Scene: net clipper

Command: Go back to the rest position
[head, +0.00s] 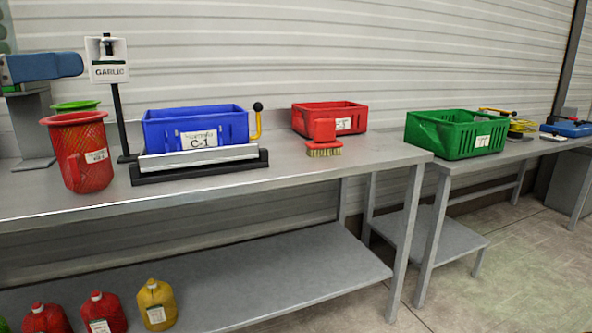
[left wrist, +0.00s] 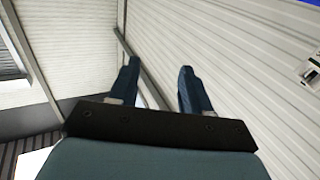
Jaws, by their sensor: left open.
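My left gripper (left wrist: 158,68) shows in the left wrist view. Its two dark blue fingers stand apart with nothing between them. The pale ribbed wall and a grey beam lie beyond the fingers. In the head view a blue rounded part (head: 42,67) sits at the upper left edge, above a grey stand (head: 33,125); I cannot tell whether it is my left gripper or part of the stand. My right gripper is in neither view.
The steel table (head: 300,177) holds a red basket (head: 82,150), a garlic sign (head: 107,62), a blue crate (head: 195,125), a red crate (head: 350,112) and a brush (head: 324,150). A green crate (head: 455,135) stands on the right table. Jugs (head: 157,304) stand on the lower shelf.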

